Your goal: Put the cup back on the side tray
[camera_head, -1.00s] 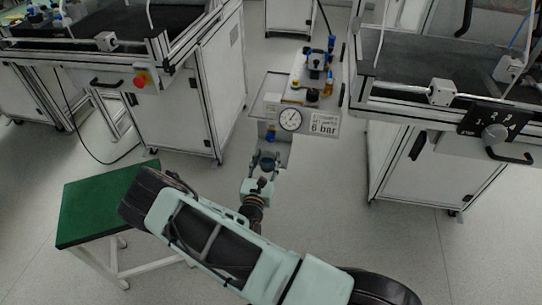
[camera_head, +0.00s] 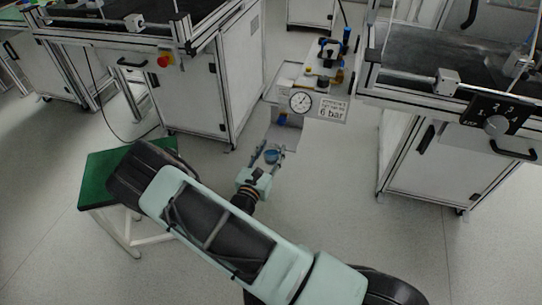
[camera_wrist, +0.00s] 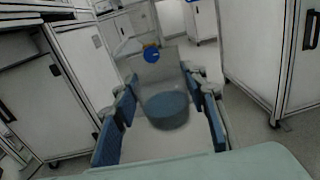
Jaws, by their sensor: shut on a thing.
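My gripper (camera_head: 271,154) is in the middle of the head view, its two fingers on either side of a small blue cup (camera_head: 272,157). In the wrist view the gripper (camera_wrist: 166,115) is shut on the cup (camera_wrist: 166,110), which looks translucent with a blue-grey body. The cup is held in the air over the floor, in front of the gauge station. No object named as a side tray can be made out for certain. A green-topped stand (camera_head: 96,190) is at the left, partly hidden behind my arm.
A station with a round pressure gauge (camera_head: 301,102) and a "6 bar" sign stands beyond the gripper. White cabinets stand at the left (camera_head: 192,100) and right (camera_head: 425,165); the right one has a black dial panel (camera_head: 494,126). Open grey floor (camera_head: 330,210) lies between.

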